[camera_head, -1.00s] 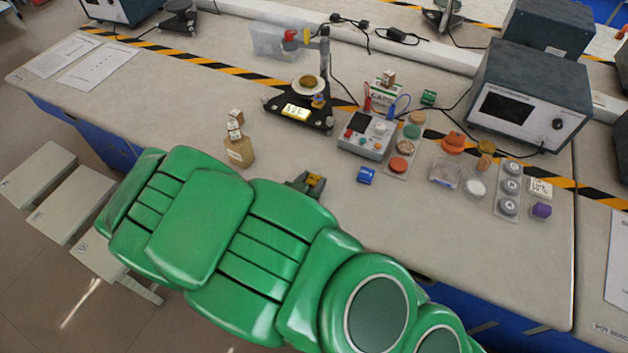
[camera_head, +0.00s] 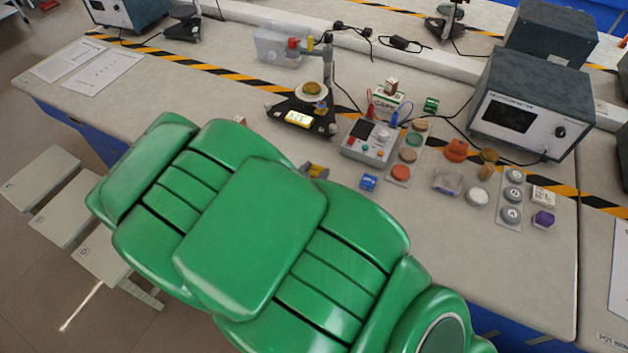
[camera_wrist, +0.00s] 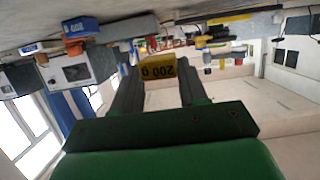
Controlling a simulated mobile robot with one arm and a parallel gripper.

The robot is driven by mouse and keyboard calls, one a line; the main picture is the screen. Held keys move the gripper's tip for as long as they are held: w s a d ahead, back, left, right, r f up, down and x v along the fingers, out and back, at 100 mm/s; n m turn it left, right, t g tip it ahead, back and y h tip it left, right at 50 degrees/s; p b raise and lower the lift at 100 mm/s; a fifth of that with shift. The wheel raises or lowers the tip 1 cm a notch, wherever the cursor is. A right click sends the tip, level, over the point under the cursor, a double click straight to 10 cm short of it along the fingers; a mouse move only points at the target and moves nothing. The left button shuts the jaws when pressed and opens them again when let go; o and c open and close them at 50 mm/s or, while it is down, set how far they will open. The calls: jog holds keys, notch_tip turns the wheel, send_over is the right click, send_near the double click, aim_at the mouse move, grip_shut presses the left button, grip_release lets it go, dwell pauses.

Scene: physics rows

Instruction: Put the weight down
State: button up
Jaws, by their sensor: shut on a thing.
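The weight is a yellow block marked "200 g" (camera_wrist: 159,69), and the marking reads upside down in the wrist view. My gripper (camera_wrist: 158,84) is shut on it, with one dark finger on each side. In the head view the weight (camera_head: 319,171) shows as a small yellow patch past the edge of my green arm, left of a blue block (camera_head: 369,182). My arm hides most of the gripper there. I cannot tell whether the weight touches the bench.
Bare bench (camera_head: 200,95) lies to the left. My arm covers the front.

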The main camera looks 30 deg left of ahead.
aim_at(314, 174)
jog(key=shift+r, duration=1.6)
